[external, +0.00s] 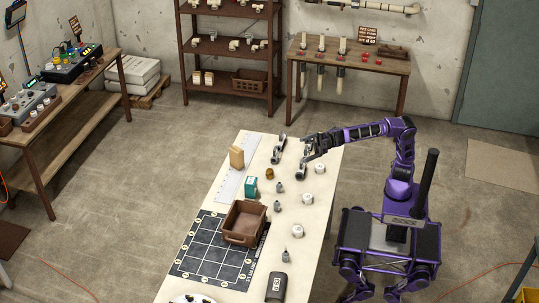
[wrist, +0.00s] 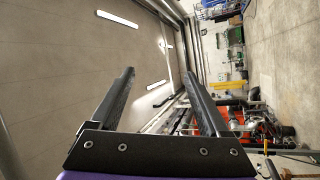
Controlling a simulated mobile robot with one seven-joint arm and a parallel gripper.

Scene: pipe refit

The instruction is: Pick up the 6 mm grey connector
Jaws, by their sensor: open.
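Several small grey fittings stand on the long cream table (external: 322,253). One grey piece (external: 280,187) and another (external: 278,208) are near its middle, and a third (external: 286,257) is nearer the front. Larger grey elbow-like pieces lie at the far end, one (external: 279,148) left of my gripper and one (external: 302,172) just below it. No size mark is readable, so I cannot tell which is the 6 mm connector. My gripper (external: 308,152) is over the table's far end. In the wrist view its two fingers (wrist: 158,74) are apart with nothing between them.
White round fittings (external: 297,231) line the table's right side. A brown bin (external: 244,238), a dark grid mat (external: 195,258), a teal box (external: 251,188), a wooden block (external: 237,157) and a dark canister (external: 277,288) also stand there. The wrist view shows ceiling and walls, not the table.

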